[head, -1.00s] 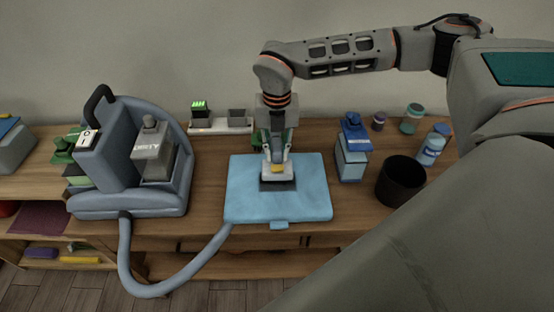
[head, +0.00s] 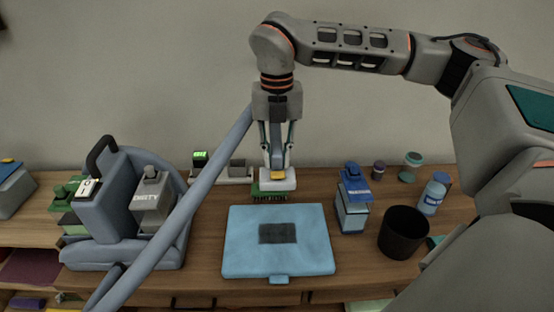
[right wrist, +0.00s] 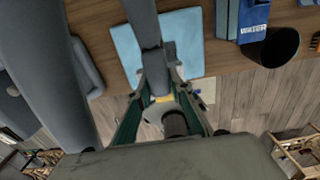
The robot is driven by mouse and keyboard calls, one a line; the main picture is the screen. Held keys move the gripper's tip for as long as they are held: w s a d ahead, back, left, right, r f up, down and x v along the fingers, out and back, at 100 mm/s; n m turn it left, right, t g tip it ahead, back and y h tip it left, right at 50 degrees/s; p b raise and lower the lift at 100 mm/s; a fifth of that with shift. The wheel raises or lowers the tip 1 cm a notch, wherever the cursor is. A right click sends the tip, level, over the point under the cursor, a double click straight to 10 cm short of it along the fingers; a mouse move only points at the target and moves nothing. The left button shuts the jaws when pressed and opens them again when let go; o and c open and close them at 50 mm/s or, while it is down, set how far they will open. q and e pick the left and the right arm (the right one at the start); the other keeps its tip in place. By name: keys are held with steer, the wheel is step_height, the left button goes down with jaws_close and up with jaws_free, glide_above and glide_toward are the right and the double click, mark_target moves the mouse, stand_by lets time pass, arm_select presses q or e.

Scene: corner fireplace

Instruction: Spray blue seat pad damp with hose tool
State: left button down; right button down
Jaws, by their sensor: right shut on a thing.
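The light blue seat pad (head: 245,262) lies flat on the wooden bench, with a dark rectangular patch (head: 278,233) in its middle. My right gripper (head: 277,160) is shut on the hose tool (head: 278,182), which has a pale head and a yellow part. The tool is raised and appears over the pad's far edge, apart from the pad. In the right wrist view the tool (right wrist: 160,92) sits between the fingers and the pad (right wrist: 190,28) shows beyond it. The grey-blue hose (head: 190,195) runs from the tool down to the left. My left gripper is not in view.
The grey-blue machine (head: 115,245) with tanks stands left of the pad. A blue-capped bottle (head: 352,205), a black cup (head: 403,233) and a smaller bottle (head: 433,195) stand at the right. A green brush (head: 268,193) lies behind the pad, partly hidden.

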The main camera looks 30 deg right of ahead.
mark_target(277, 152)
steer(key=c, duration=2.8)
jaws_free()
steer(key=shift+r, duration=0.15)
step_height(277, 152, up, 4)
steer(key=p, duration=0.4)
steer(key=shift+r, duration=0.25)
step_height(277, 152, up, 2)
steer(key=shift+r+p, duration=0.1)
steer(key=shift+p, duration=0.35)
steer(key=shift+r, duration=1.05)
steer(key=shift+f, duration=0.1)
